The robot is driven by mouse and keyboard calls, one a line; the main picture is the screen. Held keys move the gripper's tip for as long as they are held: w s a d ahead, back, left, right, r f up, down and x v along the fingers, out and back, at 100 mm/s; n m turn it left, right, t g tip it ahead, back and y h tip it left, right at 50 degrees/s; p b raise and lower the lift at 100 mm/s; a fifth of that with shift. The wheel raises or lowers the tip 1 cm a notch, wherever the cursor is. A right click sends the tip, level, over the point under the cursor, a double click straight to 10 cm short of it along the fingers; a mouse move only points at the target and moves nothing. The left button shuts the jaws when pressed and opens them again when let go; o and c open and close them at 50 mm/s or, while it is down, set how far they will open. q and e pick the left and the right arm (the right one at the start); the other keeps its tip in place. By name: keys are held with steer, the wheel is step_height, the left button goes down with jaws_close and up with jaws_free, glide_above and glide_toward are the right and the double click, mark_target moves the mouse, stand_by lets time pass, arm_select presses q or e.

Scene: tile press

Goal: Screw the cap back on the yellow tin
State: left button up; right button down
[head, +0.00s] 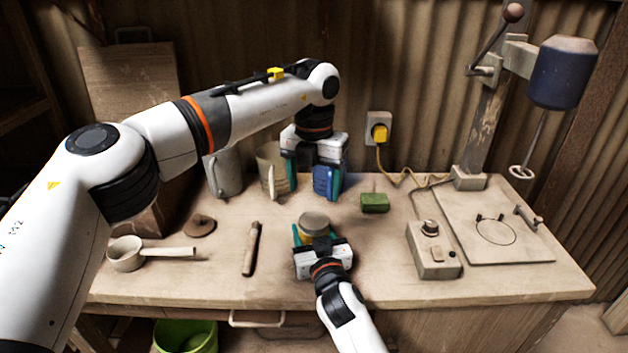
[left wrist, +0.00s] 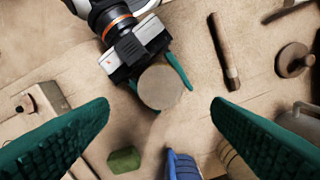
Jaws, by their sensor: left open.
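The yellow tin (head: 310,234) stands near the front middle of the bench. A round grey-brown cap (head: 314,221) sits on top of it; the cap shows as a plain disc in the left wrist view (left wrist: 160,87). I cannot tell how tightly it sits. My right gripper (head: 318,238) reaches in from the front, with its teal fingers on either side of the tin, closed on it. My left gripper (head: 313,188) points down, open and empty, above and behind the tin. Its two teal fingers stand wide apart in the left wrist view, with the cap beyond them.
A blue object (left wrist: 183,166) and mugs (head: 224,173) stand at the back. A green block (head: 374,203) lies right of the tin, a wooden rod (head: 251,249) left. A pan (head: 125,254) is farther left. A control box (head: 433,252) and press (head: 495,225) are right.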

mark_target(314, 220)
arm_select(q)
step_height(314, 220, down, 8)
steer(key=shift+r, duration=0.15)
stand_by(0.3)
steer(key=c, duration=1)
steer(key=o, duration=1.1)
steer(key=shift+o, duration=0.2)
steer(key=shift+r, duration=0.1)
step_height(314, 220, up, 12)
